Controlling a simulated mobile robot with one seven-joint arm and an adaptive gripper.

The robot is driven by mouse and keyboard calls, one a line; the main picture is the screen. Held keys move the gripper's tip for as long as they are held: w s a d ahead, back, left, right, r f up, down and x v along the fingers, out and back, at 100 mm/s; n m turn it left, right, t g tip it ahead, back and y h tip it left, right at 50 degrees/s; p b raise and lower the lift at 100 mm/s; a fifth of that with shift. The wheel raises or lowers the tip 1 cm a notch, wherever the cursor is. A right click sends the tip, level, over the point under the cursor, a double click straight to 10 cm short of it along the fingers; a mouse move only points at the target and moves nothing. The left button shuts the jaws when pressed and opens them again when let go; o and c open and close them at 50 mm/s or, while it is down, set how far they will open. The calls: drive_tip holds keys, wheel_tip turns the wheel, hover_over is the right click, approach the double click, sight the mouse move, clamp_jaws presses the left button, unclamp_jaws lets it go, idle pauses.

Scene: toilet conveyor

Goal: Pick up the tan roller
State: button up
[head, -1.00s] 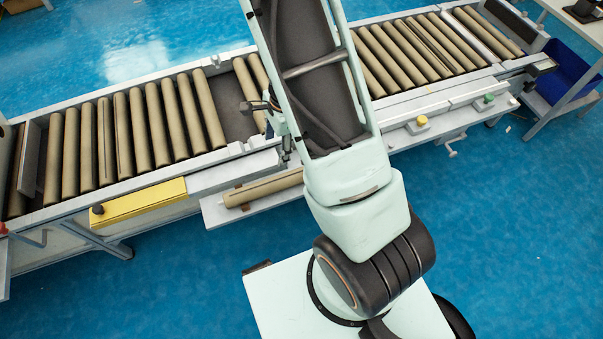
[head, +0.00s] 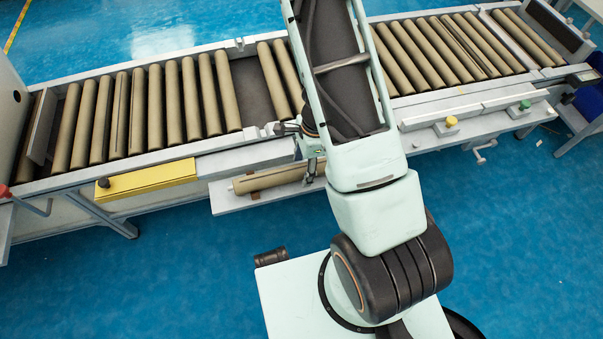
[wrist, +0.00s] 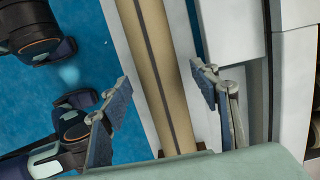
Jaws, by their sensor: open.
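The tan roller (head: 270,180) lies on a light shelf (head: 225,203) along the near side of the conveyor. In the head view my arm and gripper hide part of its right side. In the wrist view the roller (wrist: 158,70) runs lengthwise between my fingers, with a dark stripe along it. My gripper (wrist: 160,80) is open, with one finger on each side of the roller and visible gaps between. In the head view my gripper (head: 312,168) is small and partly covered by my arm, at the roller's right part. How high the fingers are is hard to tell.
The conveyor (head: 205,158) behind holds several similar tan rollers, with a gap (head: 250,90) in the row. A yellow panel (head: 147,181) is left of the shelf. Yellow (head: 451,121) and green (head: 525,104) buttons sit on the right ledge. The blue floor (head: 190,270) in front is open.

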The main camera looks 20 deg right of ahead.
drive_tip(key=shift+a+f, duration=0.1)
drive_tip(key=shift+f, duration=0.55)
clamp_jaws()
drive_tip(key=shift+w+r, duration=0.1)
